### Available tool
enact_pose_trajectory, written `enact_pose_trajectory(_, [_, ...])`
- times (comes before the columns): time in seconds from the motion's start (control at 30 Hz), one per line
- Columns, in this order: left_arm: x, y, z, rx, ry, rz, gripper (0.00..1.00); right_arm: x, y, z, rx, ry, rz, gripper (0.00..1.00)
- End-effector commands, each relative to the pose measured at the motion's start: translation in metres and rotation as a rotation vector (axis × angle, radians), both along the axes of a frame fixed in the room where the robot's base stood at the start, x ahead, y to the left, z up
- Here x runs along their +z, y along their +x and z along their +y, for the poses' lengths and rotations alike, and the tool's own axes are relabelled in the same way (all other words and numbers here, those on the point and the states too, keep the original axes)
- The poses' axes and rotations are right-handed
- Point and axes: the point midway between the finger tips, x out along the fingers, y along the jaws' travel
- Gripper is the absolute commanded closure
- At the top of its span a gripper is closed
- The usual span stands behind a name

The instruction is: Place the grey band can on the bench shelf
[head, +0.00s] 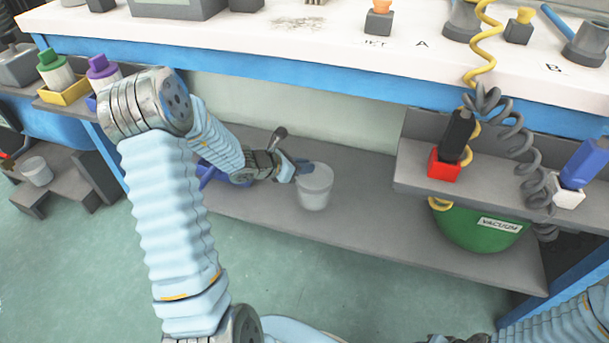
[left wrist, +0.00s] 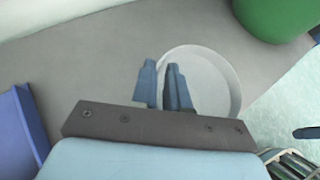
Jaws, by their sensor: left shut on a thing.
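The pale grey can (head: 316,190) is upright at the bench shelf (head: 400,245), the low grey board under the workbench. Its base looks at or just above the board; I cannot tell if it touches. My left gripper (head: 303,166) is shut on the can's rim from the left. In the left wrist view, the gripper's fingers (left wrist: 163,88) straddle the left wall of the round, open can (left wrist: 212,75). A band on the can is not clear. Part of my right arm shows at the bottom right, but its jaws cannot be made out.
A green vacuum tub (head: 480,228) stands on the shelf to the right, and a blue bin (head: 212,176) is to the left, behind my arm. A raised grey ledge (head: 410,175) holds bottles in red and white holders. Shelf between can and tub is clear.

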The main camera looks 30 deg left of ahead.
Motion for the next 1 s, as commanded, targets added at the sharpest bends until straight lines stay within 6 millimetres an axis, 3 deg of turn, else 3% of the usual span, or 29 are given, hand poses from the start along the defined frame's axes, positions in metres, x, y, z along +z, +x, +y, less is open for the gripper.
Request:
enact_pose_trajectory(0.33, [-0.039, 0.007, 0.002, 0.000, -0.002, 0.001, 1.00, -0.008, 0.000, 0.001, 0.002, 0.002, 0.001, 0.57])
enact_pose_trajectory(0.7, [-0.043, 0.007, 0.002, 0.000, 0.001, -0.001, 1.00, -0.012, 0.000, 0.001, 0.002, 0.003, 0.002, 0.57])
enact_pose_trajectory(0.73, [-0.043, 0.007, 0.002, 0.000, 0.001, -0.001, 0.84, -0.012, 0.000, 0.001, 0.002, 0.003, 0.002, 0.57])
enact_pose_trajectory(0.87, [-0.042, 0.007, 0.002, 0.000, 0.000, 0.000, 0.64, -0.010, 0.000, 0.001, 0.002, 0.003, 0.002, 0.57])
enact_pose_trajectory(0.9, [-0.042, 0.007, 0.002, 0.000, 0.000, 0.000, 0.60, -0.010, 0.000, 0.001, 0.002, 0.003, 0.002, 0.57])
enact_pose_trajectory(1.0, [-0.042, 0.007, 0.002, 0.000, 0.000, 0.000, 0.60, -0.010, 0.000, 0.001, 0.002, 0.003, 0.002, 0.57])
